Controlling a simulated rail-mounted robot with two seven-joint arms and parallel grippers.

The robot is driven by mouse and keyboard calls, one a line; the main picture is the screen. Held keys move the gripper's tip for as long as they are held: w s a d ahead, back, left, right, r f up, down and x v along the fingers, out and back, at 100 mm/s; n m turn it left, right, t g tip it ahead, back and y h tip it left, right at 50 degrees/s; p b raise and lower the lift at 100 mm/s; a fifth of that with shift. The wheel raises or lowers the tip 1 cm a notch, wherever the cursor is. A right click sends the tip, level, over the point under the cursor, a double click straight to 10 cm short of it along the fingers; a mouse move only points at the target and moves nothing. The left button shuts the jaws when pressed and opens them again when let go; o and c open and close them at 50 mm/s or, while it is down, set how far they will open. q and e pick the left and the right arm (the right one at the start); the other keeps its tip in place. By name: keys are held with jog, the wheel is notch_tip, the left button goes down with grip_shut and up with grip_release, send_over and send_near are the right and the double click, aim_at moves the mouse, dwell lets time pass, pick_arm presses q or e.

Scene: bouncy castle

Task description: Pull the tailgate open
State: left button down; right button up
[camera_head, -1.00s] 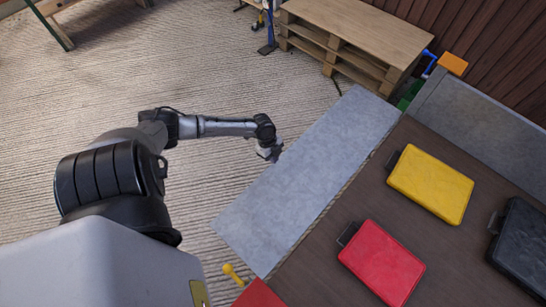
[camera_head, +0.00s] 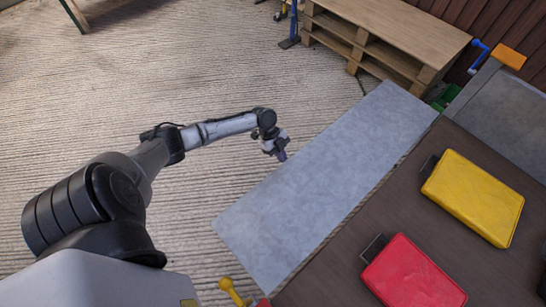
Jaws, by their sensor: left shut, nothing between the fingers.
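The tailgate (camera_head: 325,190) is a long grey flat panel along the edge of the brown load bed. It extends outward from the bed over the ribbed floor; its exact tilt is hard to judge from above. My left gripper (camera_head: 281,155) is at the end of the arm coming in from the left. Its fingers are shut and hold nothing. It appears beside the panel's outer long edge; I cannot tell whether it touches it. My right gripper is not in view.
On the brown bed (camera_head: 355,225) lie a yellow case (camera_head: 473,198) and a red case (camera_head: 412,272). A grey side wall (camera_head: 505,118) bounds the bed. A wooden pallet bench (camera_head: 395,35) stands beyond. A yellow-knobbed lever (camera_head: 228,286) is at the bottom.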

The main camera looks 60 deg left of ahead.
aim_at(284, 169)
pick_arm(q)
jog(key=f, duration=0.1)
jog(key=f+b, duration=0.1)
jog(key=shift+a+f, duration=0.3)
jog(key=shift+f, duration=0.1)
jog(key=shift+f+b, duration=0.3)
jog(key=shift+b, duration=0.1)
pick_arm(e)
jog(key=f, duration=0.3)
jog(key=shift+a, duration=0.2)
pick_arm(q)
jog(key=shift+a+r, duration=0.1)
jog(key=shift+r, duration=0.05)
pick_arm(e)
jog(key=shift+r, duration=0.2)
pick_arm(q)
jog(key=p+v, duration=0.6)
jog(key=v, duration=0.7)
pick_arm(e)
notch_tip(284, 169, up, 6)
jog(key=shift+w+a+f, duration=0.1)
